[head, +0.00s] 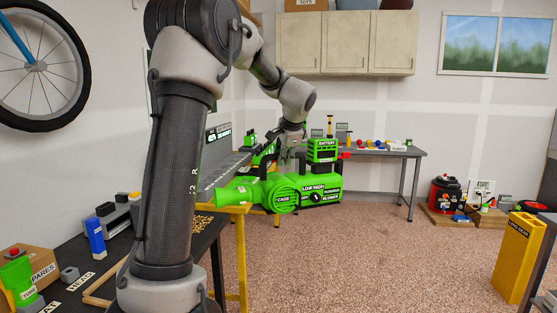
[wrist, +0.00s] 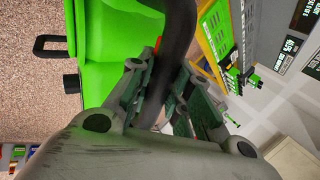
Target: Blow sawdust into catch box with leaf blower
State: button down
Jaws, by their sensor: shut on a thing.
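The green leaf blower (head: 318,192) hangs in the air in the head view, its nozzle (head: 232,195) pointing left. My gripper (head: 292,150) is above it. In the wrist view my gripper (wrist: 160,92) is shut around the blower's dark curved handle (wrist: 178,42), beside the green body (wrist: 98,60). Tan sawdust (head: 203,226) lies on the dark bench (head: 120,252) at left, partly hidden by my arm.
A blue carton (head: 95,236), a cardboard SPARES box (head: 38,264) and a green tube-like item (head: 18,282) stand on the near bench. A grey table (head: 385,153) with small items is at the back. A yellow bin (head: 516,258) stands at right. The middle floor is clear.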

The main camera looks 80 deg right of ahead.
jog(key=shift+s+d+r, duration=1.1)
jog(key=shift+s+d, duration=0.95)
jog(key=shift+s, duration=0.3)
jog(key=shift+s+d+r, duration=1.1)
jog(key=shift+s+d, duration=1)
jog(key=shift+s, duration=0.2)
jog(key=shift+s+d+r, duration=1.1)
jog(key=shift+s+d, duration=0.95)
jog(key=shift+s, duration=0.3)
jog(key=shift+w+a+m+g+h, duration=0.15)
jog(key=shift+m+g+h, duration=0.25)
jog(key=shift+g, duration=0.8)
jog(key=m+g+h, duration=0.1)
jog(key=g, duration=0.3)
jog(key=shift+h, duration=0.4)
